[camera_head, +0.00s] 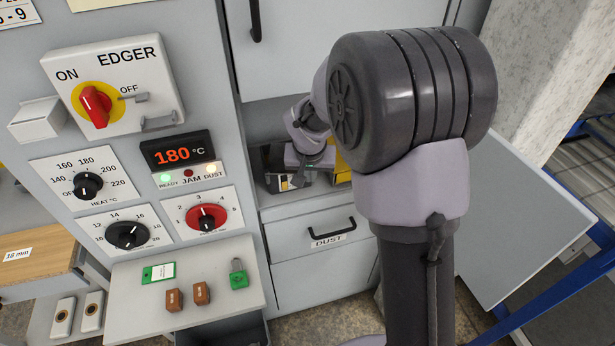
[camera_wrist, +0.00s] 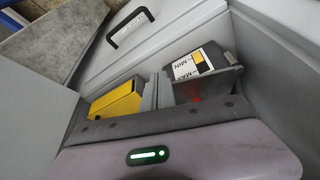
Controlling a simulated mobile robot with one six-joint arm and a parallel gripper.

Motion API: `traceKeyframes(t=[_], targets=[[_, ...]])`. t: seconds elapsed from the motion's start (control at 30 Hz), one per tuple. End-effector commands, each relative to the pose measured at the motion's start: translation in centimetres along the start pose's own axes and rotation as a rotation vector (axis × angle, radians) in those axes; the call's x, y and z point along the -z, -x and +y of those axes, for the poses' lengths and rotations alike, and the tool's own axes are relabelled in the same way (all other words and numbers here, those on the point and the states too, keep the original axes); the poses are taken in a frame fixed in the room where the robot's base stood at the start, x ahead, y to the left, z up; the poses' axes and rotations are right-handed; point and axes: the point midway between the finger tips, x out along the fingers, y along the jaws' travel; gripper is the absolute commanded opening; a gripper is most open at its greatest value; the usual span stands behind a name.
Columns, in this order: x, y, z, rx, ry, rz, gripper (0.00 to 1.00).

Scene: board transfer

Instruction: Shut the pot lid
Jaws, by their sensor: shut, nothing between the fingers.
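The pot appears to be the dark grey box with a white and yellow MIN/MAX label (camera_wrist: 190,62) in the wrist view. It sits in a recess of the machine. A dark flat flap (camera_wrist: 215,84), seemingly its lid, stands beside the labelled side with a red glow below it; I cannot tell its exact angle. My gripper (camera_wrist: 158,92) is shut and empty, its fingers together just beside the pot and flap. Whether they touch is unclear. In the head view my wrist reaches into the recess and partly hides the pot (camera_head: 285,183).
A yellow block (camera_wrist: 115,101) is on the other side of my fingers. The DUST drawer (camera_head: 322,237) is shut below the recess. Grey panels wall the recess closely. The control panel with the red EDGER switch (camera_head: 95,107) is at left; a small shelf (camera_head: 220,285) holds tags.

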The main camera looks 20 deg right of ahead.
Motion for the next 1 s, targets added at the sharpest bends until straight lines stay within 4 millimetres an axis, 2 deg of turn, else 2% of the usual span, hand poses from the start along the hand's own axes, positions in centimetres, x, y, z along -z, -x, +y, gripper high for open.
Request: traceKeyframes(t=[0.43, 1.0], targets=[[1.9, -0.9, 0.2, -0.001, -0.001, -0.001, 0.0], [2.1, -0.9, 0.1, -0.001, -0.002, -0.001, 0.0]])
